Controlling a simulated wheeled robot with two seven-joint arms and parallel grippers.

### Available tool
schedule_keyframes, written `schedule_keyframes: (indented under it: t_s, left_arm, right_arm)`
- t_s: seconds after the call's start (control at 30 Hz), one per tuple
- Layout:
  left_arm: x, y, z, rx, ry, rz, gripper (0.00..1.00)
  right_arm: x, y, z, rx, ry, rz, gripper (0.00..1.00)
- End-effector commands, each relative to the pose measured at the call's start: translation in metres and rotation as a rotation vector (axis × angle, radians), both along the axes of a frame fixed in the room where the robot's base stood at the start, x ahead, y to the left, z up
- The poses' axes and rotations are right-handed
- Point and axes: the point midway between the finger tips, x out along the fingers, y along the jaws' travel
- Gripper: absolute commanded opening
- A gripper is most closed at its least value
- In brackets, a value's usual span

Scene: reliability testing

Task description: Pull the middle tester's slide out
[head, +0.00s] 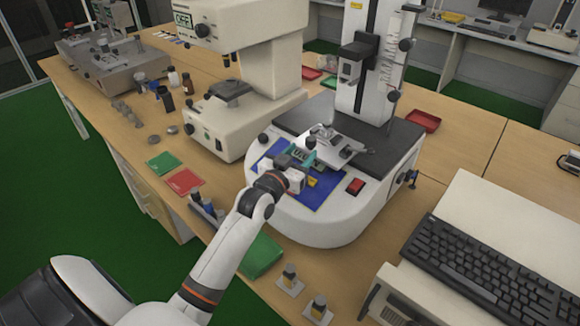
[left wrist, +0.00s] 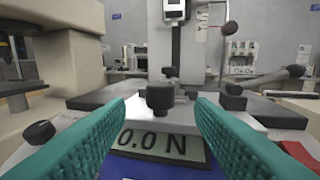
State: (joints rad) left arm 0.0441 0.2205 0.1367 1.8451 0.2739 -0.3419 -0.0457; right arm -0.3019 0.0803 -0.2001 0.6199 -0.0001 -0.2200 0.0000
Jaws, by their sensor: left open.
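The middle tester (head: 320,222) has a white rounded base, a black top plate (head: 290,122), a blue front panel and a tall column. Its silver slide (head: 345,150) lies at the front of the black plate. In the left wrist view the slide (left wrist: 140,112) has a black knob (left wrist: 160,97) at its near edge. My left gripper (head: 310,158) is over the blue panel, in front of the slide. In the left wrist view its teal fingers (left wrist: 158,112) are open and empty, with the knob seen between and beyond them. The fingers partly cover the "0.0 N" display (left wrist: 160,140). My right gripper is not in view.
Another tester (head: 215,120) stands close on the left, and a grey machine (head: 110,60) sits farther left. A red button (head: 355,186) is right of my gripper. A keyboard (head: 480,265) is at the right. Small parts and coloured trays lie on the table's near side.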

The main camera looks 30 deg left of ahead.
Motion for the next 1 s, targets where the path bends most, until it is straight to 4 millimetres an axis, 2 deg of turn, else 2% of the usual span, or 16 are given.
schedule_keyframes:
  t_s: [0.1,0.33,1.0]
  left_arm:
    - [-0.026,-0.001,-0.003,0.001,0.001,0.0,0.49]
    - [-0.054,-0.003,-0.001,0.0,0.002,0.0,0.49]
    - [-0.058,-0.003,0.0,0.0,0.0,0.0,0.49]
  right_arm:
    - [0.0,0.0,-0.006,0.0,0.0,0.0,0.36]
    - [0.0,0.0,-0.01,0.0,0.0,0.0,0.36]
    - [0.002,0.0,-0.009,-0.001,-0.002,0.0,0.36]
